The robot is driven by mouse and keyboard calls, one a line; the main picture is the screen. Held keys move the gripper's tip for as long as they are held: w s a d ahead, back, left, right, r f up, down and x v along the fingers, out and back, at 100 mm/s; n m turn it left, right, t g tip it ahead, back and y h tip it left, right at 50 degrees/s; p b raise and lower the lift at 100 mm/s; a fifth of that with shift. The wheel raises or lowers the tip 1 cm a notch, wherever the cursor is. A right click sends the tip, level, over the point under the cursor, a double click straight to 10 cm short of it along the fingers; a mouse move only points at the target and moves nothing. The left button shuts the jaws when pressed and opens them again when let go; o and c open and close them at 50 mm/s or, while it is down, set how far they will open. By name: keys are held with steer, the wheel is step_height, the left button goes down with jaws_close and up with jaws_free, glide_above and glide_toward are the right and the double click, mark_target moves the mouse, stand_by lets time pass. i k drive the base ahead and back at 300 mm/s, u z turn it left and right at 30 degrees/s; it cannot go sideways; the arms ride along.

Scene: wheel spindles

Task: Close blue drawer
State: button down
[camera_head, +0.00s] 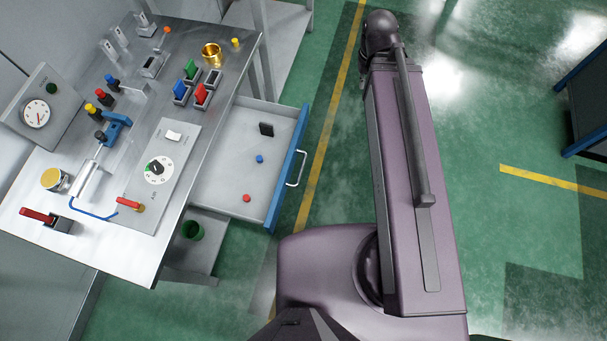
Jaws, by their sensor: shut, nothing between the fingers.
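The blue drawer is pulled out from the right side of the workbench, so its grey inside shows. Its blue front panel (278,189) stands well clear of the bench, with a pale bar handle (297,169) on its outer face. A small black block (266,129), a blue piece (260,159) and a red piece (246,198) lie in the drawer. My purple arm extends up the picture, to the right of the drawer and apart from it. I cannot make out my gripper in this view.
The metal workbench (100,250) carries switches, a gauge box (38,112), a dial panel (160,170) and a gold cup (212,54). Green floor (325,120) with a yellow line is clear between the drawer and my arm.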

mark_target(233, 172)
steer(key=z, duration=0.1)
steer(key=k, duration=0.95)
steer(key=u, duration=0.75)
